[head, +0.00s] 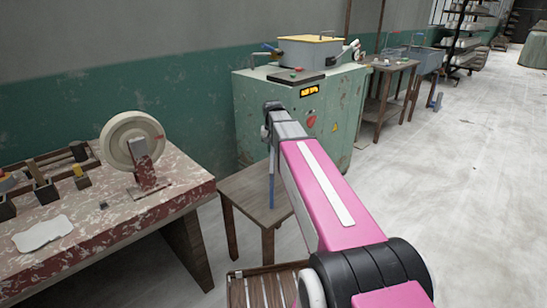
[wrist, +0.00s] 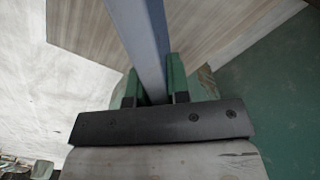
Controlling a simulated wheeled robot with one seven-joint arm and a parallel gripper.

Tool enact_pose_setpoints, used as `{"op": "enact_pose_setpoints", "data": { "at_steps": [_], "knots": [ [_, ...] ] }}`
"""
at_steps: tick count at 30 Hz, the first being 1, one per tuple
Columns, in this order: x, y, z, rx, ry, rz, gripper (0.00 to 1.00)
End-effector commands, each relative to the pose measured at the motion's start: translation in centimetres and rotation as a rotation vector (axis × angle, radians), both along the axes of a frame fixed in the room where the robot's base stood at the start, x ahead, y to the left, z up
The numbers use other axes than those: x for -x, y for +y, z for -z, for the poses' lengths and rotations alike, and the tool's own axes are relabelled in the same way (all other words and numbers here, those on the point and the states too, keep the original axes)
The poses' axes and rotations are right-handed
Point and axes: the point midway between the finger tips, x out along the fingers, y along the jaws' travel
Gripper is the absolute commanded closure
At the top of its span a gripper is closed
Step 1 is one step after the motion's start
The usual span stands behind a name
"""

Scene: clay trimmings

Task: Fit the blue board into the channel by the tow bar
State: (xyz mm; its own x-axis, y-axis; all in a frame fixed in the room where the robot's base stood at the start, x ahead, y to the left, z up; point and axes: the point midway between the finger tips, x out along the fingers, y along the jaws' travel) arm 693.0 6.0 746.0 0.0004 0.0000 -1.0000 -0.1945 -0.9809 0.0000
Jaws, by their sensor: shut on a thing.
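The blue board (head: 271,180) is a long thin strip hanging upright below my gripper (head: 270,142), in front of the small wooden table in the head view. I cannot tell whether its lower end touches the tabletop. In the wrist view the blue board (wrist: 143,40) runs away from between the two green fingers of my gripper (wrist: 153,88), which is shut on it. I cannot make out the tow bar or the channel in either view.
The small wooden table (head: 245,190) has a bare top. A red-stained workbench (head: 110,225) with a round wheel (head: 131,140) stands left. A green cabinet (head: 340,115) stands behind, carrying a yellow-lidded box (head: 310,50). A slatted wooden piece (head: 262,290) is at the bottom. The floor at right is clear.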

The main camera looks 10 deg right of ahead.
Motion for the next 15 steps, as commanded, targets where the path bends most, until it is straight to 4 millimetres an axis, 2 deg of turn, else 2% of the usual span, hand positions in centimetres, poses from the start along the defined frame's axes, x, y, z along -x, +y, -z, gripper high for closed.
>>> {"op": "enact_pose_setpoints", "data": {
  "at_steps": [3,8,15],
  "knots": [
    [-0.7,-0.5,0.5,0.0,0.0,0.001,1.0],
    [-0.7,-0.6,1.1,0.0,0.001,0.0,1.0],
    [-0.7,-0.6,3.9,0.0,0.002,0.0,1.0]
  ]
}}
